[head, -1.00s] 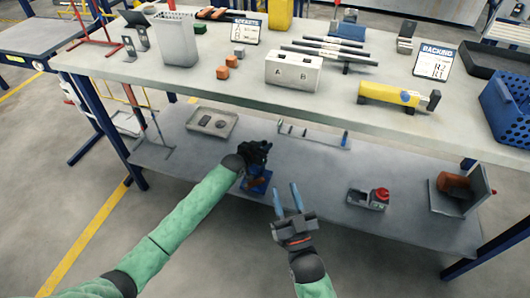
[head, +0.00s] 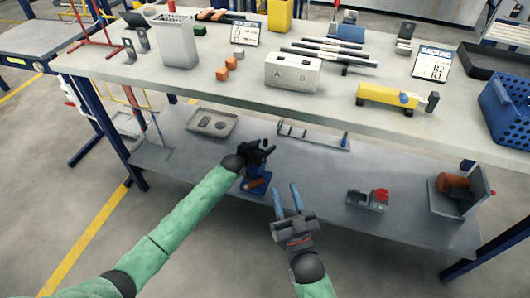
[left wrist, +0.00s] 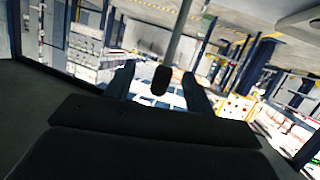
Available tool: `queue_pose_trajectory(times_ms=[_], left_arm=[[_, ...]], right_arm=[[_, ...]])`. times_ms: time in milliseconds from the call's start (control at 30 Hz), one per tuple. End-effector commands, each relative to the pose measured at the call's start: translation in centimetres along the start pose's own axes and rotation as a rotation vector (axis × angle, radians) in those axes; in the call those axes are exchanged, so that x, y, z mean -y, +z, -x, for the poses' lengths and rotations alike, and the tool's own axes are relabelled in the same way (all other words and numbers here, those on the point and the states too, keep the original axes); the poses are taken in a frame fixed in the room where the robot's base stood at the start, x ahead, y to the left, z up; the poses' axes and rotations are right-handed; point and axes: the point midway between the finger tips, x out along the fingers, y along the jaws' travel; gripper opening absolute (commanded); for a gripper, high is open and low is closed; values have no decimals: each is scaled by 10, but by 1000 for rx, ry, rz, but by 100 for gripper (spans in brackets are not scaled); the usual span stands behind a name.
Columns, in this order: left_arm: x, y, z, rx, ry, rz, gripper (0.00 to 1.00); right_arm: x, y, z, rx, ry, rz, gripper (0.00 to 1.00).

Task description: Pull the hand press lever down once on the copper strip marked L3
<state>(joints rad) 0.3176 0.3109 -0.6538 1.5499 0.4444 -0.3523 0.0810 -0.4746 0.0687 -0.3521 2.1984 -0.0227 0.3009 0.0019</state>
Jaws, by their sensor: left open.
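The hand press (head: 253,192) has a blue base and stands on the lower shelf, partly hidden by my left gripper (head: 262,149). A copper-brown piece (head: 257,183) lies at its base; no L3 mark can be read. In the left wrist view, a grey rod (left wrist: 181,32) with a dark knob (left wrist: 161,80), seemingly the press lever, lies between the open fingers of my left gripper (left wrist: 160,86). I cannot tell if they touch it. My right gripper (head: 287,202) is open and empty, in front of the shelf, right of the press.
The lower shelf also holds a grey tray (head: 190,120), a rail with pegs (head: 312,137), a box with a red button (head: 380,196) and a bracket with a brown cylinder (head: 455,184).

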Motion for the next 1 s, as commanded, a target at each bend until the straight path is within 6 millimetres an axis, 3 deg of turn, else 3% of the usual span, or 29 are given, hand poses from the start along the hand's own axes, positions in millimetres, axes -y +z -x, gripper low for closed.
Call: queue_pose_trajectory(times_ms=[700, 1000], left_arm=[[0, -2, 60, 1, -1, 0, 55], [0, 0, 72, 0, 0, 0, 55]], right_arm=[[4, -42, -21, 0, 0, 0, 36], [4, -47, -23, 0, 0, 0, 36]])
